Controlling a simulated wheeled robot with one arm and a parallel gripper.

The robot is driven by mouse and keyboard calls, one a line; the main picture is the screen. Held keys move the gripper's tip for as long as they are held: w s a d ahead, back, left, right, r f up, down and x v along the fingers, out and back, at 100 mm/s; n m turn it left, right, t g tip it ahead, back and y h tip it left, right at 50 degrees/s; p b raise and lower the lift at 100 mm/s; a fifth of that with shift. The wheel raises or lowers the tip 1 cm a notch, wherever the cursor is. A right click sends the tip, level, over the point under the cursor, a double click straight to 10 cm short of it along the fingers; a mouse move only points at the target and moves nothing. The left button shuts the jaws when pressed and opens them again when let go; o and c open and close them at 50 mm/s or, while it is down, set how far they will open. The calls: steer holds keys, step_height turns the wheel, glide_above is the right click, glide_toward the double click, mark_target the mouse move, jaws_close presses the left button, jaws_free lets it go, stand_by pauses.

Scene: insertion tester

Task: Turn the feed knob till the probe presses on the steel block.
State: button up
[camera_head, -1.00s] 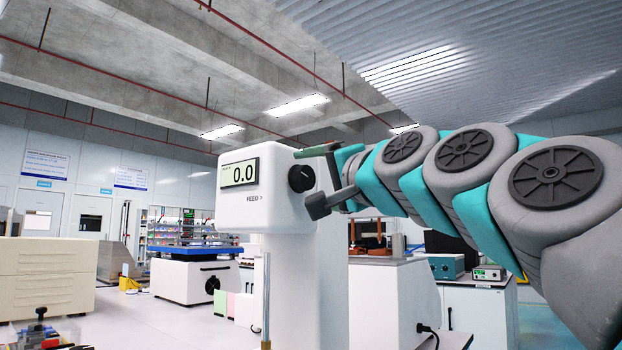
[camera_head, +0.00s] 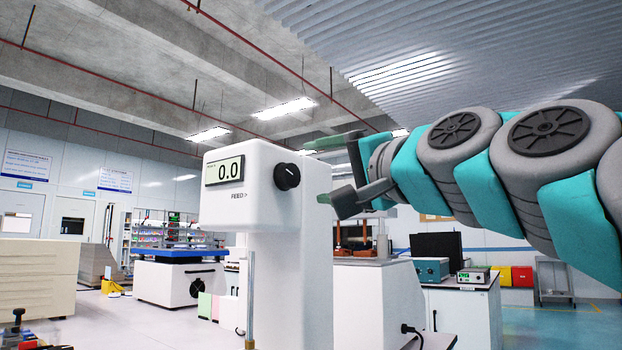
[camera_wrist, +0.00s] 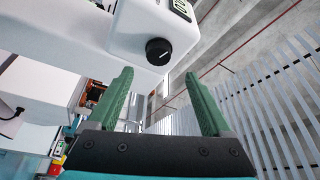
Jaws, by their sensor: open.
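The white tester head (camera_head: 262,189) shows a display (camera_head: 225,170) reading 0.0. The black feed knob (camera_head: 287,176) is on its side face, right of the display and above the FEED label. A thin metal rod (camera_head: 251,290) stands below the tester head. The probe and steel block cannot be made out.
The white column (camera_head: 290,290) stands below the tester head. A bench with a teal box (camera_head: 431,269) and a small instrument (camera_head: 472,276) is behind at right. A blue-topped machine (camera_head: 181,252) is behind at left. Floor at far right is clear.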

steer(key=w+d+r+n+t+y+b, duration=0.1)
steer(key=w+d+r+n+y+b, duration=0.1)
steer(key=w+d+r+n+b, duration=0.4)
steer(key=n+g+y+b, duration=0.5)
steer(key=n+y+b, duration=0.1)
steer(key=n, duration=0.8)
glide_toward(293, 176)
steer(key=p+x, duration=0.1)
steer(key=x, duration=0.6)
steer(key=shift+w+a+r+p, duration=0.1)
steer(key=shift+w+r+p, duration=0.1)
steer(key=shift+r+p, duration=0.15)
steer(key=shift+w+a, duration=0.4)
steer(key=shift+a, duration=0.1)
steer(key=shift+c, duration=0.3)
jaws_close()
steer(key=shift+s+m+b, duration=0.25)
steer(key=shift+m+b, duration=0.15)
steer(key=shift+m, duration=0.2)
steer(key=shift+m+t+h+b, duration=0.3)
steer(key=shift+m+t+h, duration=0.2)
steer(key=shift+m, duration=0.7)
steer(key=shift+m+t+h+b, duration=0.25)
steer(key=shift+m+t+h, duration=0.25)
steer(key=shift+m, duration=0.7)
